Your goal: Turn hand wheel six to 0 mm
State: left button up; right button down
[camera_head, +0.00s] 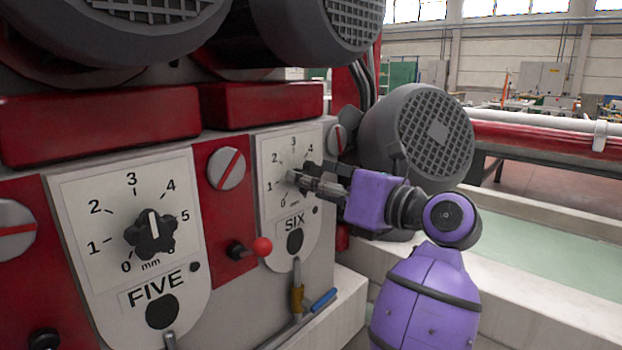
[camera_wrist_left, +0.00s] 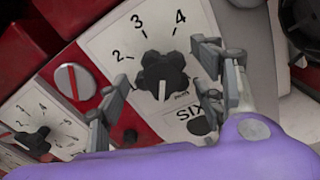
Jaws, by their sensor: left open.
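The hand wheel six is a black lobed knob (camera_wrist_left: 178,70) with a white pointer bar, on a white dial plate marked SIX (camera_wrist_left: 160,38). In the left wrist view the pointer runs toward the picture bottom; the low numbers are partly covered, so I cannot read its exact value. My left gripper (camera_wrist_left: 158,88) is open, one finger on each side of the knob; whether they touch it is unclear. In the head view the left gripper (camera_head: 300,179) is in front of the dial plate six (camera_head: 272,146) and hides most of the knob.
Dial five (camera_head: 85,200) with its black knob (camera_head: 150,236) is to the left. A red-balled lever (camera_head: 261,247) stands out between the dials. A large grey motor (camera_head: 425,135) is just behind my arm. A blue-handled valve (camera_head: 323,299) lies below dial six.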

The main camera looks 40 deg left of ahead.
pick_arm(q)
jog(key=shift+a, duration=0.55)
jog(key=shift+c, duration=0.3)
jog(key=c, duration=1.1)
jog(key=shift+o, duration=0.2)
jog(key=shift+n, duration=0.4)
jog(key=o, duration=0.9)
jog(key=shift+o, duration=1.1)
jog(key=d, duration=1.2)
jog(key=shift+s, duration=0.45)
